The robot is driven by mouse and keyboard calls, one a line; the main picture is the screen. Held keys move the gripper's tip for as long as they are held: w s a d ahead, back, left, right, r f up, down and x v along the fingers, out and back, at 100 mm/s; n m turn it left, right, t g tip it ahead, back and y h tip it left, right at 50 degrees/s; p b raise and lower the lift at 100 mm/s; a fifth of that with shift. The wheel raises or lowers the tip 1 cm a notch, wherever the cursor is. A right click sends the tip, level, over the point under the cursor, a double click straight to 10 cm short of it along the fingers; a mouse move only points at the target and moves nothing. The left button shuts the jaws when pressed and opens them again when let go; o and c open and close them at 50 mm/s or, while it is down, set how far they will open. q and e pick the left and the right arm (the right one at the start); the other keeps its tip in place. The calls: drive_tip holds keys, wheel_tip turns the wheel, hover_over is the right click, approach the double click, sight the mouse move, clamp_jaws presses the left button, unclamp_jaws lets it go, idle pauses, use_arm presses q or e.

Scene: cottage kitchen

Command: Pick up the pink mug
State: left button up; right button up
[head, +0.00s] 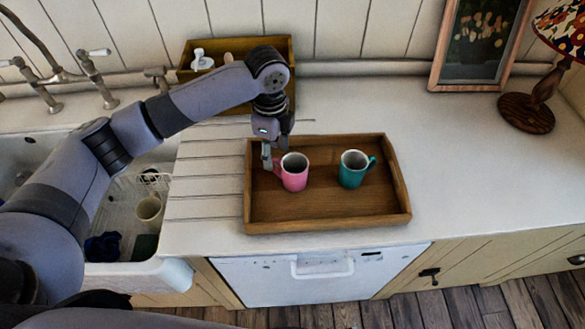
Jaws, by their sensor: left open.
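The pink mug (295,179) stands upright on a wooden tray (330,222) on the counter. Its handle side faces left. A teal mug (351,176) stands to its right on the same tray, with its handle to the right. My left gripper (272,160) points down over the tray's left part, at the left side of the pink mug near its handle. Its jaws are open; whether a finger touches the mug I cannot tell. My right gripper is not in view.
A wooden box (190,58) with small items stands behind my left arm. The sink (118,199) with a cup (149,209) is at the left. A picture frame (437,72) and a lamp (527,112) stand at the back right. The counter right of the tray is clear.

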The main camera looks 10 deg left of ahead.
sight(276, 169)
use_arm(q)
drive_tip(key=shift+s+f, duration=0.15)
drive_tip(key=shift+f, duration=0.4)
drive_tip(key=shift+s+d+f+p, duration=0.1)
drive_tip(key=shift+f+p, duration=0.15)
drive_tip(key=shift+p, duration=0.05)
drive_tip(key=f, duration=0.2)
drive_tip(key=f+p, duration=0.1)
drive_tip(key=shift+s+d+f+p, duration=0.15)
drive_tip(key=shift+s+f+p, duration=0.05)
drive_tip(key=shift+f+p, duration=0.15)
drive_tip(key=shift+f, duration=0.5)
drive_tip(key=c, duration=0.4)
clamp_jaws()
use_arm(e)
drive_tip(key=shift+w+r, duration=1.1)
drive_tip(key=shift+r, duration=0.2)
